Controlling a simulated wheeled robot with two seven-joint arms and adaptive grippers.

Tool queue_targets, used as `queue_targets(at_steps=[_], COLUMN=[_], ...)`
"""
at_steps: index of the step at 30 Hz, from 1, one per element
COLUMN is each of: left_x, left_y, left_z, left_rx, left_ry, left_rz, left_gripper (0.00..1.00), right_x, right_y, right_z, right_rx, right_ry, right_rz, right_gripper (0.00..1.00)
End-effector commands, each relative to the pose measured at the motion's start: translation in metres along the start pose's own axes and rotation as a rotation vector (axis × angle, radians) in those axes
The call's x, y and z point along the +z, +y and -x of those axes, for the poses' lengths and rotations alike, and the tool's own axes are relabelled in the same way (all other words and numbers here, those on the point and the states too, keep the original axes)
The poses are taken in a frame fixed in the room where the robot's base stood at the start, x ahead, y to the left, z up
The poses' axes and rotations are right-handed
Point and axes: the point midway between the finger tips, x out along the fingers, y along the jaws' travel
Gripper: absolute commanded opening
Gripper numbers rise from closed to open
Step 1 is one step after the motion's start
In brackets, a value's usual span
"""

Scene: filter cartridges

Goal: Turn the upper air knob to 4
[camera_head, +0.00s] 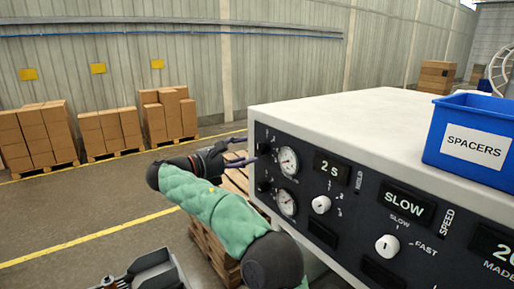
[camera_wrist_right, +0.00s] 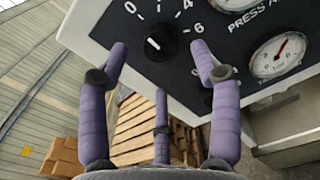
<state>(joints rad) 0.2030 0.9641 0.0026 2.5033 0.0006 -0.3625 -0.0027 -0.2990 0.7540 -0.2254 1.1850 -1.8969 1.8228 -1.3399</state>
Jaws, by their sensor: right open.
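The upper air knob (camera_wrist_right: 158,43) is a dark round knob on the machine's black front panel. Its scale shows 0, 4 and 6, and its white mark appears to point up and left, towards 0; the exact reading is unclear. In the head view the knob (camera_head: 262,147) sits left of the upper gauge (camera_head: 288,160). My right gripper (camera_head: 243,152) is open in front of it. In the right wrist view its purple fingers (camera_wrist_right: 159,60) spread to either side of the knob, with a third finger below. No finger visibly touches it. My left gripper is not in view.
A lower knob (camera_head: 263,186) and lower gauge (camera_head: 287,203) sit just below. A white selector knob (camera_head: 320,204) is to the right. A blue SPACERS bin (camera_head: 466,115) stands on the machine's top (camera_head: 360,120). A wooden pallet (camera_head: 212,247) lies below the panel.

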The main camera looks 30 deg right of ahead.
Motion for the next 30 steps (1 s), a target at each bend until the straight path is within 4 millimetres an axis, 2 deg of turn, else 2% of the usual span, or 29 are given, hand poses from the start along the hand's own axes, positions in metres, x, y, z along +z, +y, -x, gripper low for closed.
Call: queue_targets(at_steps=[3, 9, 14, 22, 23, 28, 29, 30], left_x=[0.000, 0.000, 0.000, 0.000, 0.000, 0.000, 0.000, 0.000], left_y=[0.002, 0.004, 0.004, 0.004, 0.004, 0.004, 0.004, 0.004], left_z=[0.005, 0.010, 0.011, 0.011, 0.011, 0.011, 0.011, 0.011], left_rx=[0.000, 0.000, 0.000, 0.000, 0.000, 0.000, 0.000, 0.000], left_ry=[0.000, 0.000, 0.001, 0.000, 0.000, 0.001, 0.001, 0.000], left_rz=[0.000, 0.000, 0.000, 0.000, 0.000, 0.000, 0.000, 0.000], left_gripper=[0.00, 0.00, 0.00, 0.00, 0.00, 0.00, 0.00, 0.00], right_x=[0.002, 0.001, 0.000, 0.000, 0.000, 0.000, 0.000, 0.000], right_y=[0.000, 0.000, 0.000, 0.000, 0.000, 0.000, 0.000, 0.000], right_z=[-0.022, -0.046, -0.055, -0.056, -0.056, -0.056, -0.056, -0.056], right_rx=[-0.002, 0.000, 0.001, 0.002, 0.002, 0.002, 0.001, 0.001], right_ry=[0.000, 0.001, 0.001, 0.001, 0.001, 0.001, 0.001, 0.001], right_rz=[0.001, 0.000, 0.000, 0.000, 0.000, 0.000, 0.000, -0.001], right_gripper=[0.64, 0.64, 0.64, 0.64, 0.61, 0.13, 0.08, 0.08])
